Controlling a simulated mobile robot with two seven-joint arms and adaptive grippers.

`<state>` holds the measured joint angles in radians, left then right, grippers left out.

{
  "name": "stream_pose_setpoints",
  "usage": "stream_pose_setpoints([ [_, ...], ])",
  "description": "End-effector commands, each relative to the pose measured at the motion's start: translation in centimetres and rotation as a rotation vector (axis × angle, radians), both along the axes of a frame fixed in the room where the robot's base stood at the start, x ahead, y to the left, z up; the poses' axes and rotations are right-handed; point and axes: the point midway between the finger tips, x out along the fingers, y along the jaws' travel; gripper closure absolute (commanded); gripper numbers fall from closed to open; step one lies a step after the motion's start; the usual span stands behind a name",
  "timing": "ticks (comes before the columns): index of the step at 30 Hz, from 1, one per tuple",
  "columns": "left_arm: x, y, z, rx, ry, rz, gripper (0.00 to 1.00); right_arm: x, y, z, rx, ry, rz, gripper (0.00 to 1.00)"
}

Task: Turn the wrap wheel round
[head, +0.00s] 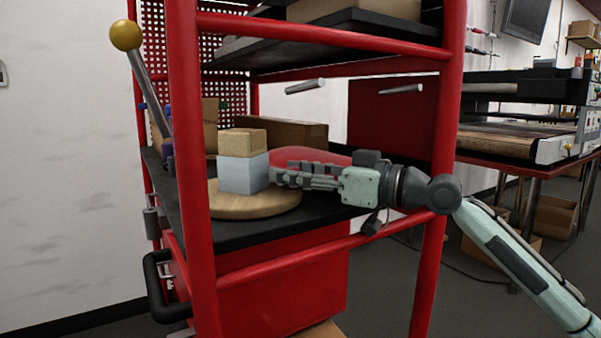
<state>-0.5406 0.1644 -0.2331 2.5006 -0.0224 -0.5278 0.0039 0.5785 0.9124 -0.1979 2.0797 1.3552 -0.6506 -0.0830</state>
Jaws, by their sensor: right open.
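A round pale wooden disc (265,206), which appears to be the wrap wheel, lies flat on the black shelf (310,214) of a red-framed cart. A light blue-grey block (240,174) stands on the disc, and a smaller tan block (242,142) sits on top of it. My right gripper (276,176) reaches in from the right above the disc. Its fingers are open, and their tips are close to the right side of the blue-grey block. I cannot tell whether they touch it. My left gripper is out of view.
A red post (190,170) stands at front left, and a red rail (300,258) crosses below the shelf. A lever with a yellow ball (126,35) rises at left. Brown boxes (290,134) stand behind the disc. A black upper shelf (330,36) hangs above.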

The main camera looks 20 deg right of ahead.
Motion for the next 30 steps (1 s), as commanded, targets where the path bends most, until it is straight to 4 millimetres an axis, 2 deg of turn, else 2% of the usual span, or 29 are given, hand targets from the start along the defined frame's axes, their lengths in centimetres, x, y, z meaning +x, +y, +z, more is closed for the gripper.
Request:
stream_pose_setpoints([
  [5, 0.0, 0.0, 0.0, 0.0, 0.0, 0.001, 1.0, -1.0, -1.0, -0.2, -0.002, 0.002, -0.002, 0.57],
  [21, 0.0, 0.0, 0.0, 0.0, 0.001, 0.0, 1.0, -7.3, -6.6, -0.1, 0.001, 0.003, -0.003, 0.57],
  [30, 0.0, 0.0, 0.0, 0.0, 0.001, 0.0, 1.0, -8.9, -8.0, 0.0, 0.0, -0.001, -0.003, 0.57],
])
